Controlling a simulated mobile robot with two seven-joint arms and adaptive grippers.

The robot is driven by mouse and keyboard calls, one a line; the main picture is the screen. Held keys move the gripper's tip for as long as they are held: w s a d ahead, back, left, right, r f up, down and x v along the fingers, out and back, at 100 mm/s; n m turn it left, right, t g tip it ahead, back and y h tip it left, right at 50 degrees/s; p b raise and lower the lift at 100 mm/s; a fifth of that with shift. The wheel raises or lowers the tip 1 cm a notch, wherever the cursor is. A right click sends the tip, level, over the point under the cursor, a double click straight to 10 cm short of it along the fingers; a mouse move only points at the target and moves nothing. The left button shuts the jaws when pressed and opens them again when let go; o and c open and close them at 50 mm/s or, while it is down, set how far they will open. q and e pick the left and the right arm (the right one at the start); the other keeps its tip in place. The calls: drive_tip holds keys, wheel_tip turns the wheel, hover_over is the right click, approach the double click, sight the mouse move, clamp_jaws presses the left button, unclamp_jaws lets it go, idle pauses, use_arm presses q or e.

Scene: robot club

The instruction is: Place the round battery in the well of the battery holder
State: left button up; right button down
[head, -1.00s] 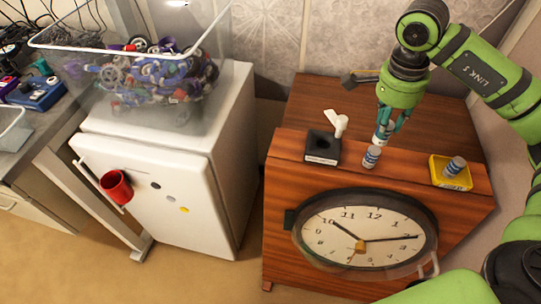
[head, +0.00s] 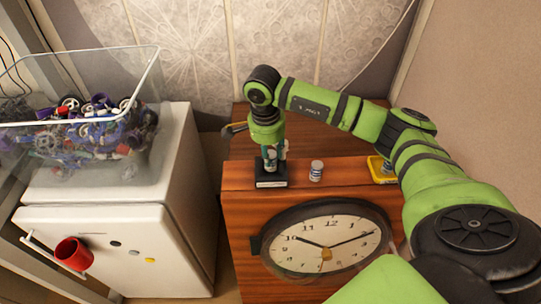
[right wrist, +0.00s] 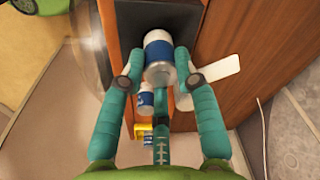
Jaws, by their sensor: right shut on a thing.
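My right gripper (head: 270,158) is shut on a round white, blue and silver battery (right wrist: 158,58), which sits between its teal fingertips in the right wrist view. The gripper points down at the black battery holder (head: 271,181), a square block with a pale label on its front. In the right wrist view the holder (right wrist: 150,17) lies directly beyond the battery, with its white lever (right wrist: 216,72) to the right. The fingers and battery cover the well, so I cannot tell whether the battery is inside it or just above. My left gripper is out of view.
A second battery (head: 316,171) stands just right of the holder on the wooden cabinet top (head: 345,170). A yellow block (head: 375,165) is partly behind my right arm. A clock (head: 325,238) fills the cabinet front. A clear bin (head: 90,112) of parts stands on a white fridge (head: 160,190).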

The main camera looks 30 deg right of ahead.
wheel_tip(320, 180, down, 2)
drive_tip(key=shift+f+p, duration=0.1)
drive_tip(key=shift+p, duration=0.25)
drive_tip(key=shift+f, duration=0.25)
drive_tip(key=shift+f+b, duration=0.2)
drive_tip(key=shift+b, duration=0.1)
drive_tip(key=c, duration=0.9)
unclamp_jaws()
drive_tip(key=shift+r, duration=0.1)
